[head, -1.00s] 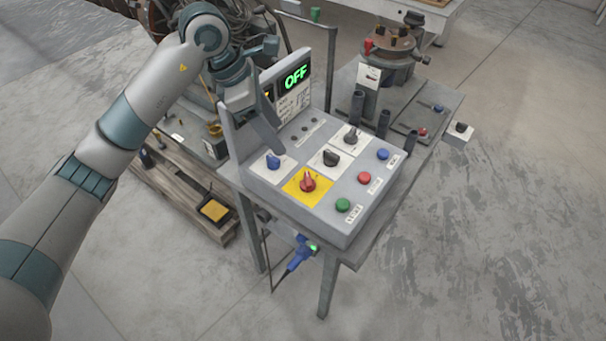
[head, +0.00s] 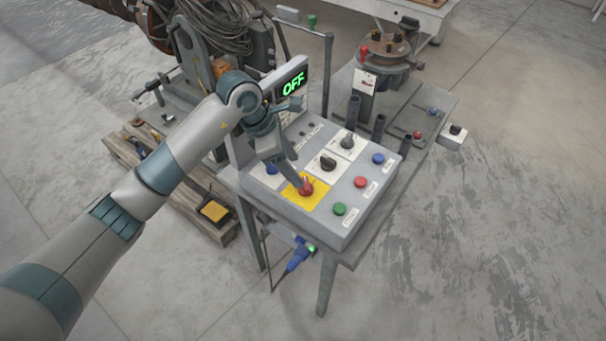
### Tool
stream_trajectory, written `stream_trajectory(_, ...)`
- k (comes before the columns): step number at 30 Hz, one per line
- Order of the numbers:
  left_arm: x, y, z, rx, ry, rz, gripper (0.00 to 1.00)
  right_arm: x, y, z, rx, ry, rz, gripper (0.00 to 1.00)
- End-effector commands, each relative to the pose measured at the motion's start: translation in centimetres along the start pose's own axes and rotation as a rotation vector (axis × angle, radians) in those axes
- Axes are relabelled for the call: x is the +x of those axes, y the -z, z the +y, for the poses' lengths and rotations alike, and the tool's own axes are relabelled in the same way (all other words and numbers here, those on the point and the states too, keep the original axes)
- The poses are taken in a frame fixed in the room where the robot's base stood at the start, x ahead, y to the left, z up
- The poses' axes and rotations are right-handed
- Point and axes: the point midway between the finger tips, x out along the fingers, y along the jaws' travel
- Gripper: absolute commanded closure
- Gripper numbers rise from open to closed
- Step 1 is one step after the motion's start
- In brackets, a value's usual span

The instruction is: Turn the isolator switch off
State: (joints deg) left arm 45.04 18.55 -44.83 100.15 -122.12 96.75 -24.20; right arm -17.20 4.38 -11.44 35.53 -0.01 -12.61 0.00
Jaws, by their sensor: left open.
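The control box (head: 330,222) stands on a metal table. A red rotary knob (head: 307,189) on a yellow plate (head: 312,203) looks like the isolator switch. My left gripper (head: 300,184) reaches down over the box with its fingertips at the red knob. It is open; the frame does not show clearly whether the fingers touch the knob. The knob's far-left side is partly hidden by the fingers. My right gripper is not in view.
A blue knob (head: 271,169) is partly hidden beside my gripper. A black knob (head: 328,163) and a grey knob (head: 347,141) sit behind the red one. Green (head: 339,209), red (head: 361,182) and blue (head: 378,158) buttons line the right side.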

Motion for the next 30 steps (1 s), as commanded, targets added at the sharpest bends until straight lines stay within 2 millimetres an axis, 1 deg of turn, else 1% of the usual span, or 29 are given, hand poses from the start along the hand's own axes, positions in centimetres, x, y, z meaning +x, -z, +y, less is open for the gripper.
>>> stream_trajectory(1, 0.7, -0.1, -0.2, -0.004, 0.006, 0.002, 0.43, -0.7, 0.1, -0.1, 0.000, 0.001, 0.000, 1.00)
stream_trajectory(6, 3.6, -0.1, -0.1, -0.003, 0.004, 0.001, 0.43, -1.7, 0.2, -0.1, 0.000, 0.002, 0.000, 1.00)
stream_trajectory(12, 6.0, 0.0, -0.1, -0.002, 0.002, 0.001, 0.43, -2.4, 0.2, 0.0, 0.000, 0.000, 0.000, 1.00)
stream_trajectory(18, 6.9, 0.0, 0.0, 0.000, 0.000, 0.000, 0.43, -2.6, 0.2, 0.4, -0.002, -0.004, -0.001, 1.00)
stream_trajectory(26, 7.0, 0.1, 0.0, 0.000, 0.000, 0.001, 0.43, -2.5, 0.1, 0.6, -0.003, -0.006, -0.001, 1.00)
stream_trajectory(29, 7.0, 0.1, 0.0, 0.000, 0.000, 0.001, 0.65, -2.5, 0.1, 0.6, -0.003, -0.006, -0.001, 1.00)
stream_trajectory(30, 7.0, 0.1, 0.0, 0.000, 0.000, 0.001, 0.74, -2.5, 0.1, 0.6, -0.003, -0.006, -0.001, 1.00)
